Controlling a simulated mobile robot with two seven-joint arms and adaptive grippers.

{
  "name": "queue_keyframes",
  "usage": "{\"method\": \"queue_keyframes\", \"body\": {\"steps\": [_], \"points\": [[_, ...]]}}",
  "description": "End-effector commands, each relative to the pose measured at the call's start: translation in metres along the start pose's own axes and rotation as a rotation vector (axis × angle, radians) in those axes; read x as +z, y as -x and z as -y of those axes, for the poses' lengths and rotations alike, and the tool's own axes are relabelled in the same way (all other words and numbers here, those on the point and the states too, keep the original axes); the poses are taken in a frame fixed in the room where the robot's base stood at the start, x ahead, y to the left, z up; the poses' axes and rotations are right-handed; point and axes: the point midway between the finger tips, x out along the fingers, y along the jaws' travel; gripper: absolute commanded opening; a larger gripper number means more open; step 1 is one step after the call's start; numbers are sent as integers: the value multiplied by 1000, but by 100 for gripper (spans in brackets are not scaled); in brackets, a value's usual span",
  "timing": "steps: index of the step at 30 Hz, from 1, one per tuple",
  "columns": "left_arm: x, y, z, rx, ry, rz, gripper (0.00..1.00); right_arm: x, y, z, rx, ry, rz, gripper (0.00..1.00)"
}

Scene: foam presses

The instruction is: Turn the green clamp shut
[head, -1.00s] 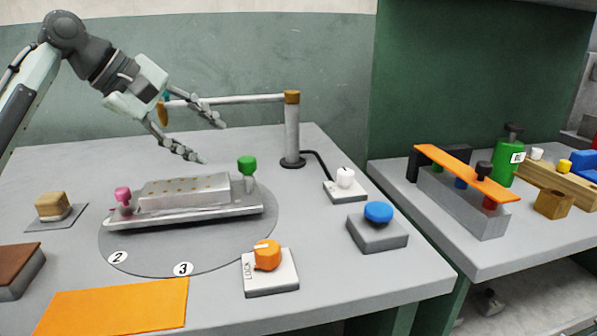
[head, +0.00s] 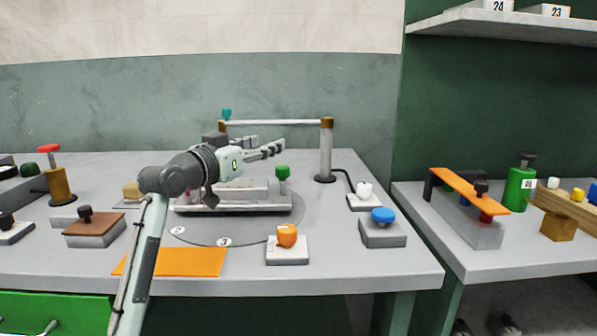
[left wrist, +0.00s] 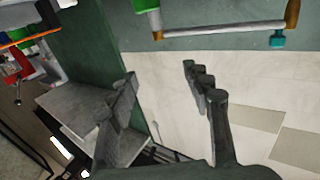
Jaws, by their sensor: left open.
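The green clamp (head: 283,173) has a green knob on a short post at the right end of the metal mould (head: 240,208), which lies on the round grey turntable (head: 272,228). My left gripper (head: 268,149) is open and empty, above and behind the mould and a little left of the green clamp, apart from it. Its two spread fingers (left wrist: 165,95) fill the middle of the left wrist view, with nothing between them. The mould's left end is partly hidden behind my left arm. My right gripper is not in view.
A swing arm on a post (head: 326,150) stands behind the clamp. An orange knob (head: 287,236), a blue button (head: 383,216) and a white knob (head: 364,189) lie to the front and right. An orange sheet (head: 190,262) lies at the front.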

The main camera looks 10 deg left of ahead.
Motion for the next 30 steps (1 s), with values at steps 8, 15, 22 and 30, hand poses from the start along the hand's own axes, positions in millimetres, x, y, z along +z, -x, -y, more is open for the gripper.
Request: {"method": "queue_keyframes", "body": {"steps": [8,15,22,30], "points": [[55,0,-2,3,8,6,50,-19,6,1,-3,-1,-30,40],[70,-32,-2,5,10,1,50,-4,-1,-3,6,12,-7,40],[72,-66,-2,5,8,3,50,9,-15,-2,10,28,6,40],[73,-76,-2,4,5,3,50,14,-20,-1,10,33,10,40]]}}
